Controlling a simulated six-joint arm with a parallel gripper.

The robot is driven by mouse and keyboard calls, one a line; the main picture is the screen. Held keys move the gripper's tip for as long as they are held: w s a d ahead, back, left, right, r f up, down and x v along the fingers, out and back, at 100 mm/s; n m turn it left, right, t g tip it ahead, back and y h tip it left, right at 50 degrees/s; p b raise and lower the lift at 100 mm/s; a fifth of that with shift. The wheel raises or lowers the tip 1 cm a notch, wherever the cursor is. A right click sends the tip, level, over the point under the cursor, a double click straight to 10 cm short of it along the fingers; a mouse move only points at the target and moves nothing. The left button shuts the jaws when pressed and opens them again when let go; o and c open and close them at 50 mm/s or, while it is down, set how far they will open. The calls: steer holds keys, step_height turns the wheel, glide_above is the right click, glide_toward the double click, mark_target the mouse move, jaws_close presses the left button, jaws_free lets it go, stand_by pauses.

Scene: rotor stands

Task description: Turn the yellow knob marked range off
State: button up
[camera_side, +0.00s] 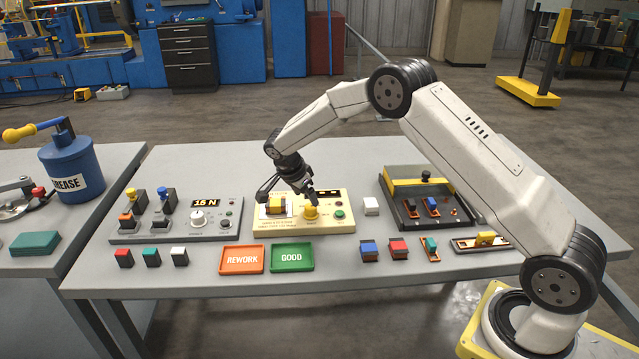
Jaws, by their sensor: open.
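The yellow knob (311,212) stands on the right half of a cream panel (290,229) in the middle of the table. The lettering under the knob is too small to read surely. My gripper (288,196) is just above the panel with its fingers spread and nothing seen between them. Its right finger is close to the top of the yellow knob; I cannot tell whether they touch. A yellow block (274,206) sits in a pale fixture on the panel's left half, near the left finger. The knob's pointer direction is not clear.
A green button (339,213) is right of the knob. A grey panel (150,235) with a display stands left, a dark tray (408,221) right. Orange REWORK (242,260) and green GOOD (292,258) trays lie in front, with small coloured blocks on both sides.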

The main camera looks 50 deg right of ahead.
mark_target(311, 206)
steer(key=shift+x, duration=2.55)
jaws_close()
